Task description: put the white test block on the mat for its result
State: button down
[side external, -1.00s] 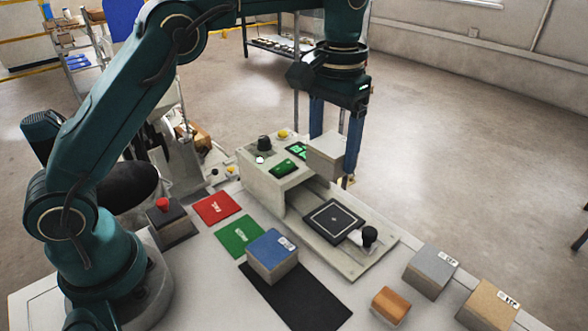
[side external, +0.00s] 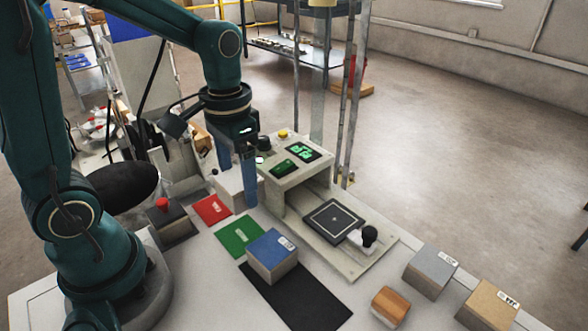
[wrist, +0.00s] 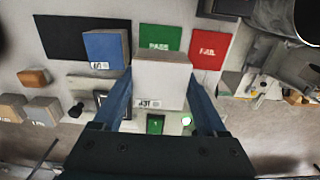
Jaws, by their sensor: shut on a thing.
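My gripper (side external: 238,184) is shut on the white test block (side external: 230,188), with one blue finger on each side of it. The block is upright beside the tester's left side, near the red FAIL mat (side external: 211,209). In the wrist view the block (wrist: 160,82) hides part of the green PASS mat (wrist: 160,38), and the red mat (wrist: 209,49) lies to its right. The green mat (side external: 240,236) is bare in the side view. The tester (side external: 276,193) shows green writing on its screen (side external: 303,151), too small to read surely. A lamp (wrist: 186,121) glows green-white in the wrist view.
A blue block (side external: 272,255) stands on the black mat (side external: 310,303), close to the green mat. A red button box (side external: 171,222) is left of the red mat. Grey (side external: 430,272), tan (side external: 488,305) and orange-brown (side external: 390,305) blocks stand at the right.

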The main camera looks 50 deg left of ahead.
aim_at(241, 235)
jog(key=shift+s+d+f, duration=0.15)
jog(key=shift+s+f, duration=0.45)
jog(key=shift+f, duration=3.2)
jog(key=shift+f, duration=0.3)
grip_release()
jog(key=shift+r, duration=3.05)
